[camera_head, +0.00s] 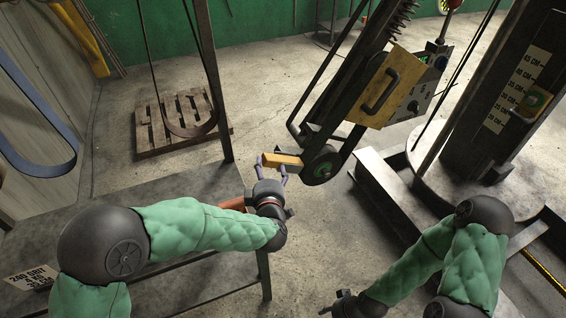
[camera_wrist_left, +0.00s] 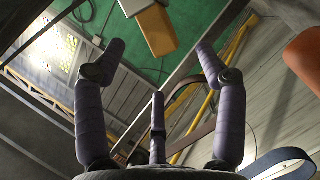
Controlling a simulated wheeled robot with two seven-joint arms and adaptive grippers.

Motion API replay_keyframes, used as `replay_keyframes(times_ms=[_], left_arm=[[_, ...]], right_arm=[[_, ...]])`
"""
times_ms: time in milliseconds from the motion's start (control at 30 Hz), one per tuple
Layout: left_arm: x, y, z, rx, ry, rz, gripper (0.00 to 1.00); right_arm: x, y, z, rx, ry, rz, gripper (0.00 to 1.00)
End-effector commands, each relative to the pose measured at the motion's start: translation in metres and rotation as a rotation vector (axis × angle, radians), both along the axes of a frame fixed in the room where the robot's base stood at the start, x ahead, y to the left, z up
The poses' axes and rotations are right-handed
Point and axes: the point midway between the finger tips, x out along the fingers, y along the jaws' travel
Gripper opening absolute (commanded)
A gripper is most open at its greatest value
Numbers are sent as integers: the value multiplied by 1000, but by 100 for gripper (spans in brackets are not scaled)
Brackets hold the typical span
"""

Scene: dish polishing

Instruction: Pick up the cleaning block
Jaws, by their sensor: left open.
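A yellow-orange block (camera_head: 284,160) shows at my left gripper's fingertips in the head view, beside the belt machine's lower wheel. In the left wrist view, the yellow-orange block (camera_wrist_left: 157,32) with a grey part lies just beyond the fingertips, in line with the gap between them. My left gripper (camera_head: 273,166) is open, its purple fingers spread; it also shows in the left wrist view (camera_wrist_left: 160,50). Whether a finger touches the block, I cannot tell. My right gripper (camera_head: 345,303) is low in the head view, with its fingers too small and dark to read.
A dark metal table (camera_head: 180,190) stands under my left arm, with an orange-red piece (camera_head: 233,203) partly hidden by the wrist. The belt machine (camera_head: 322,163) stands just right of the gripper. A wooden pallet (camera_head: 160,133) lies on the floor behind.

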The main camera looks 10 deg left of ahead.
Motion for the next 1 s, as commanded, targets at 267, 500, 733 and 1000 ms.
replay_keyframes(times_ms=[267, 500, 733, 1000], left_arm=[[19, 3, -6, 2, 1, -1, 71], [51, 6, -15, 2, 2, 1, 71], [64, 9, -15, 2, 0, 0, 71], [64, 9, -14, 2, 1, -1, 43]], right_arm=[[0, 0, -8, 0, -1, 0, 44], [0, 0, -25, 0, -1, 0, 44], [0, 0, -28, 0, -1, 0, 44], [1, 0, -27, 0, -1, 0, 44]])
